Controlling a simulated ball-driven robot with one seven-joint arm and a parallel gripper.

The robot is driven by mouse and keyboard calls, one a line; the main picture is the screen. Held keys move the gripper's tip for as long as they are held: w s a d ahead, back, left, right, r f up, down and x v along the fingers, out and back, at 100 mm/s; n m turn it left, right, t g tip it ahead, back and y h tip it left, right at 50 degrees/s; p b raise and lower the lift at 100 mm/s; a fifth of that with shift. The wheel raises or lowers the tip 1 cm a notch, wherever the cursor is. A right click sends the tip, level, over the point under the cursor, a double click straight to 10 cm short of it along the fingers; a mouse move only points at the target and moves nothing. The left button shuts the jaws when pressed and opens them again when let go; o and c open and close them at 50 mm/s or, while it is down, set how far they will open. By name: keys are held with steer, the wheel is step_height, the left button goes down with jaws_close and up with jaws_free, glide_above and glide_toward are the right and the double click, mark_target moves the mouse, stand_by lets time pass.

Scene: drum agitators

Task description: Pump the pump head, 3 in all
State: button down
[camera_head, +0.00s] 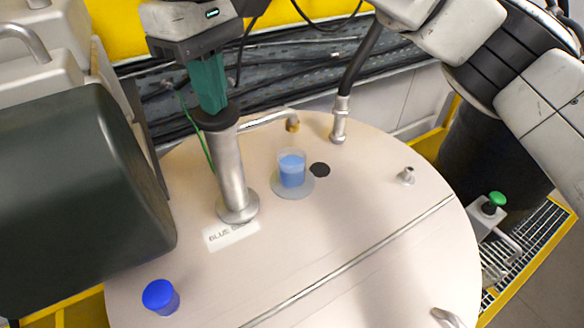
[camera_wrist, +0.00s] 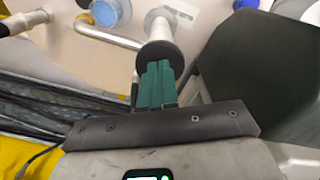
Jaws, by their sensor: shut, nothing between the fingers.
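The pump head (camera_head: 226,119) is a black round cap with a metal spout (camera_head: 268,118), on top of an upright steel column (camera_head: 229,170). The spout has a brass-coloured tip. My gripper (camera_head: 213,108) has green fingers, shut together and empty, pointing down onto the cap. The fingertips appear to touch the cap's top. In the wrist view the fingers (camera_wrist: 157,66) overlap the cap (camera_wrist: 166,54), hiding part of it. A clear cup holding blue liquid (camera_head: 291,172) stands on a pale round disc (camera_head: 293,192) near the spout's tip, and shows in the wrist view (camera_wrist: 110,12).
The pump stands on a round, pale drum lid (camera_head: 350,215). A blue cap (camera_head: 160,296) is at front left, and a dark cylinder (camera_head: 75,190) crowds the left. A hose fitting (camera_head: 340,122) rises behind the cup. The lid's front right is mostly clear.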

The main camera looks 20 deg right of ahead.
steer(key=shift+r, duration=0.1)
steer(key=shift+r+p, duration=1.05)
steer(key=shift+r, duration=1.15)
step_height(320, 180, up, 6)
